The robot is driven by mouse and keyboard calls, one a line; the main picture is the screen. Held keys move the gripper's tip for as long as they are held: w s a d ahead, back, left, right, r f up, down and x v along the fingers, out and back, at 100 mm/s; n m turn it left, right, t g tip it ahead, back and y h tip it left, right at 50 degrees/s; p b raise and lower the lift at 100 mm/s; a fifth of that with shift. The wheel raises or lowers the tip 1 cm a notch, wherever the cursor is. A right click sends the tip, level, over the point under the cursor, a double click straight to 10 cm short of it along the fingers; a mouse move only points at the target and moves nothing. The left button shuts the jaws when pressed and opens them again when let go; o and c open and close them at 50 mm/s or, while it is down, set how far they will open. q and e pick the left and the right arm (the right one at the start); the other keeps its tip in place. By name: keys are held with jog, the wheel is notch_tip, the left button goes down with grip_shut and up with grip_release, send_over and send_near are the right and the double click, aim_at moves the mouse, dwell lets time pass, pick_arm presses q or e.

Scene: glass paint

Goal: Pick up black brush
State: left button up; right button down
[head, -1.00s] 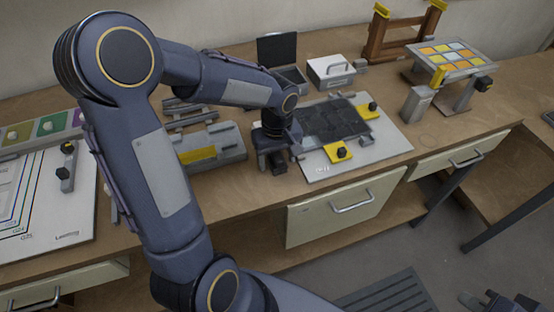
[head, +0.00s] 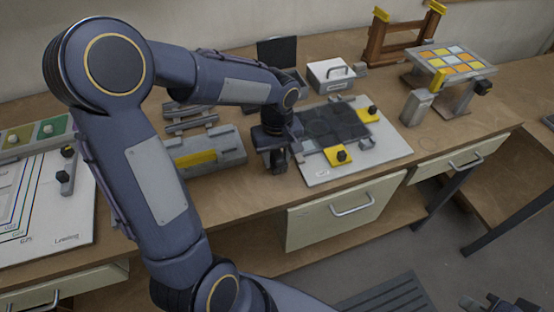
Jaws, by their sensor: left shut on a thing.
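My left gripper (head: 275,162) points down at the left edge of the white board (head: 385,163) with a dark tiled panel. It is shut on a small dark thing, which I take to be the black brush; its shape is mostly lost against the dark fingers. My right gripper (head: 490,303) shows only in part at the bottom right corner, and its jaws cannot be made out.
A grey holder (head: 235,147) with a yellow strip stands just left of the gripper. Yellow clamps (head: 338,155) with black knobs sit on the board. A white box (head: 330,74) and an open black-lidded case (head: 277,53) stand behind. A coloured tile stand (head: 452,58) is at right.

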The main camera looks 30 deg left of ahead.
pick_arm(q)
jog(key=s+d+r+b, duration=0.2)
jog(key=s+d+r, duration=0.7)
jog(key=d+r, duration=0.1)
jog(key=shift+d+r, duration=0.35)
jog(key=shift+r, duration=0.2)
